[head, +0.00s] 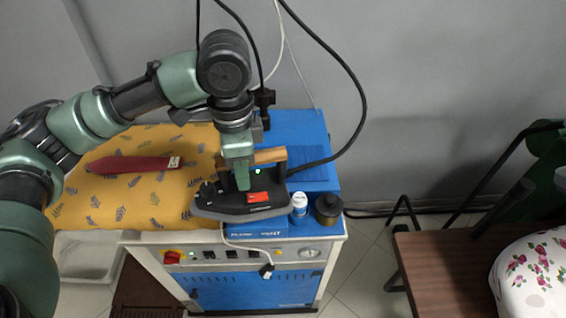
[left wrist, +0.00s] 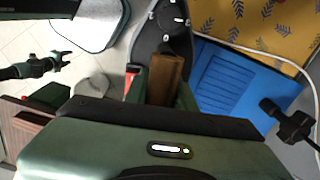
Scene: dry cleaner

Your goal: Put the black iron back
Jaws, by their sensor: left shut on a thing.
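The black iron (head: 225,205) has a wooden handle and a red label. My left gripper (head: 241,182) is shut on this handle; the handle also shows between the fingers in the left wrist view (left wrist: 164,78). The iron is roughly level over the front of the blue station top, its nose to the left by the yellow pad. I cannot tell whether its sole touches anything. A bare ribbed blue rest (head: 316,186) lies just behind and right of it. My right gripper (left wrist: 63,61) shows small and open at the left of the left wrist view, apart from the station.
A yellow leaf-patterned pad (head: 105,200) holds a dark red object (head: 125,165). A white-capped bottle (head: 299,205) and a dark jar (head: 328,210) stand right of the iron. The iron's black cable (head: 360,85) loops up behind. A brown table (head: 440,270) stands at right.

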